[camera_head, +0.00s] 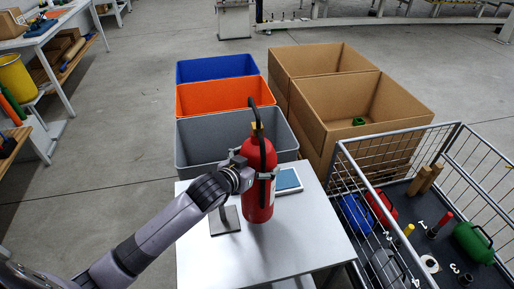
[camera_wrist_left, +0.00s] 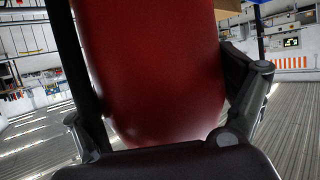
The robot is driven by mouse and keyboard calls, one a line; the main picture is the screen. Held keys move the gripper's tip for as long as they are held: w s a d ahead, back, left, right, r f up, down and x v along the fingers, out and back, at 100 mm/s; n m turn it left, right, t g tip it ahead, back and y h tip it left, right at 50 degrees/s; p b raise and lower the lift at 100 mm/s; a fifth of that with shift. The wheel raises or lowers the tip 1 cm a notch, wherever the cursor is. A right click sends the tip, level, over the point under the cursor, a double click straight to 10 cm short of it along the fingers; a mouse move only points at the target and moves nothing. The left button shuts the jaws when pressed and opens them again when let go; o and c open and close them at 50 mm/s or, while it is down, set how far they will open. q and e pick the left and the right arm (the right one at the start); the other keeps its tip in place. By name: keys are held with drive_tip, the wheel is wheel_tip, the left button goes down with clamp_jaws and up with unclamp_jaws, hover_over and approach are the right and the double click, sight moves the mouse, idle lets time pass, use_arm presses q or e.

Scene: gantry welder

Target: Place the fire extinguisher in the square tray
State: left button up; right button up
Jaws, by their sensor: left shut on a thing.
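The red fire extinguisher (camera_head: 258,192), with a black hose and handle on top, is upright over the white table. My left gripper (camera_head: 262,176) is shut around its body at mid-height. In the left wrist view the red body (camera_wrist_left: 155,70) fills the space between the two fingers (camera_wrist_left: 165,135). I cannot tell whether its base touches the table. A flat grey square piece (camera_head: 225,222) lies on the table just left of the extinguisher, partly hidden by my arm; it may be the square tray. My right gripper is not in view.
The white table (camera_head: 305,235) also holds a flat blue-and-white item (camera_head: 288,181). Behind it stand grey (camera_head: 205,140), orange (camera_head: 215,97) and blue (camera_head: 217,67) bins. Cardboard boxes (camera_head: 350,105) and a wire cart (camera_head: 345,150) with several items stand at right. The table's front is clear.

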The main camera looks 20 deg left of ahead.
sight(258, 202)
use_arm(q)
drive_tip(key=f, duration=0.4)
drive_tip(key=shift+w+d+f, duration=0.1)
drive_tip(key=shift+w+f, duration=0.05)
drive_tip(key=shift+w, duration=0.1)
idle(0.3)
drive_tip(key=o, duration=1.6)
drive_tip(key=shift+s+f, duration=0.35)
drive_tip(key=shift+f, duration=0.45)
drive_tip(key=shift+o, duration=0.3)
drive_tip(key=shift+s+r, duration=0.15)
drive_tip(key=shift+s, duration=0.05)
